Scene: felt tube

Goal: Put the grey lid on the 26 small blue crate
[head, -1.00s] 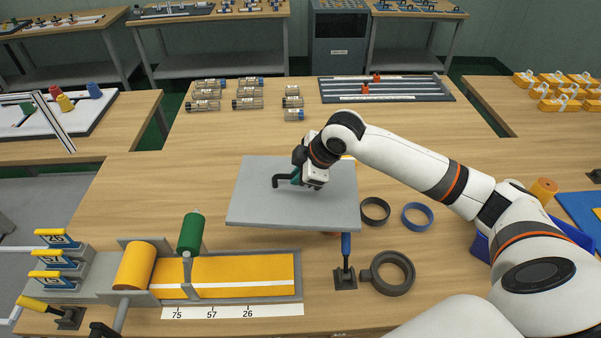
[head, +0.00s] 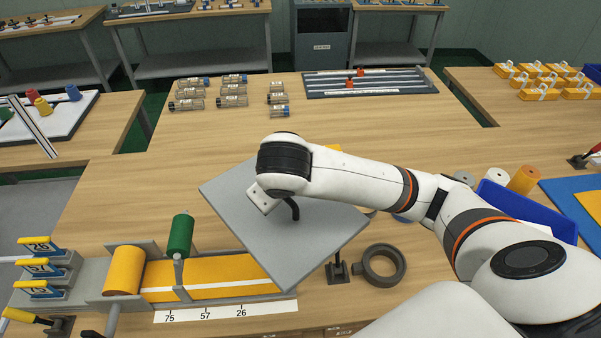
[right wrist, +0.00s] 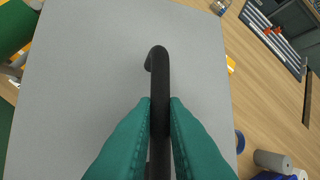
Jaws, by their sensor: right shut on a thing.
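The grey lid (head: 240,195) is a flat plate with a black bar handle (head: 294,208), held above the table. In the right wrist view, the teal fingers of my right gripper (right wrist: 160,105) are shut on the handle (right wrist: 158,70), and the lid (right wrist: 90,80) spreads out beneath. In the head view my wrist hides those fingers. A blue crate (head: 525,210) stands at the right, partly hidden behind my right arm; I can see no number on it. My left gripper is not in view.
A felt roller tray (head: 222,272) with yellow felt and a green roll (head: 179,237) lies left of and partly under the lid. A dark ring (head: 381,266) lies right of it. White (head: 494,176) and orange rolls (head: 523,180) stand behind the crate.

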